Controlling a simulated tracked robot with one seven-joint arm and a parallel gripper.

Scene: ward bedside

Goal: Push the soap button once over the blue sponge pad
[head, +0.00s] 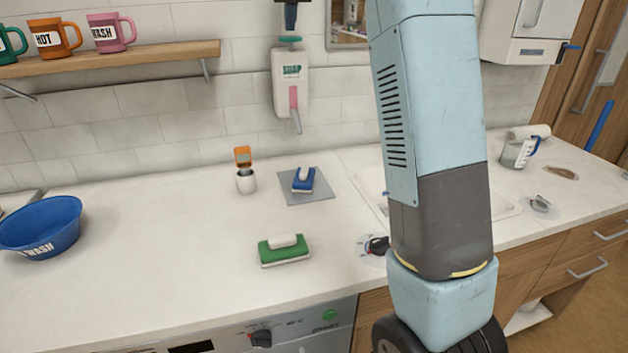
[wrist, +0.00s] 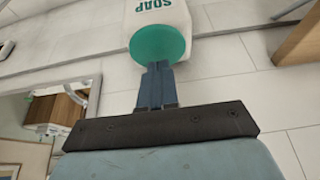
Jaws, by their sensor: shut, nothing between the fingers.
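The white soap dispenser (head: 290,75) hangs on the tiled wall, with a pink part and a grey spout low on its front. Its round teal button (head: 290,40) is on top. The blue sponge (head: 303,182) lies on a grey pad (head: 318,192) on the counter below the spout. My gripper (head: 291,24) is shut and empty, pointing down just above the button. In the wrist view the teal button (wrist: 158,42) shows right at my fingertips (wrist: 157,68). I cannot tell whether they touch.
A green sponge (head: 284,250), a white pot with an orange lid (head: 245,172) and a blue wash bowl (head: 42,226) stand on the counter. A mug shelf (head: 120,57) is at upper left. My arm hides part of the sink (head: 507,206).

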